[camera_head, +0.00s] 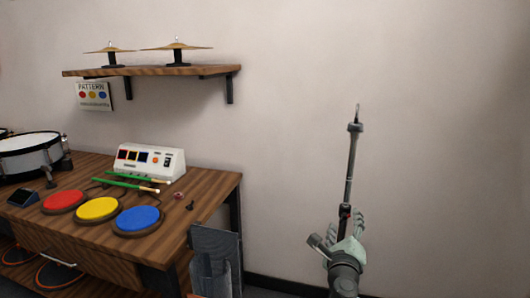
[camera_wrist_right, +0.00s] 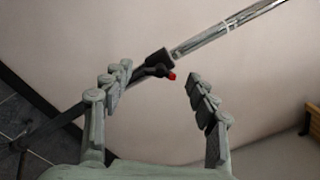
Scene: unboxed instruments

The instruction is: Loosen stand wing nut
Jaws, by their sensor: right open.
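A thin metal stand (camera_head: 350,165) rises upright at the right of the head view, with a dark joint near its top. Lower down it has a black clamp with a small red-tipped part, which I take to be the wing nut (camera_wrist_right: 172,76). My right gripper (camera_head: 349,222) is at the height of this clamp. In the right wrist view the right gripper (camera_wrist_right: 159,72) is open, its fingers apart on either side of the clamp and red tip. I cannot tell whether a finger touches it. My left gripper is not in view.
A wooden table (camera_head: 215,190) at left holds red, yellow and blue pads, a white console (camera_head: 150,160), green sticks (camera_head: 120,182) and a drum (camera_head: 30,152). A wall shelf (camera_head: 150,71) carries two cymbals. The wall behind the stand is bare.

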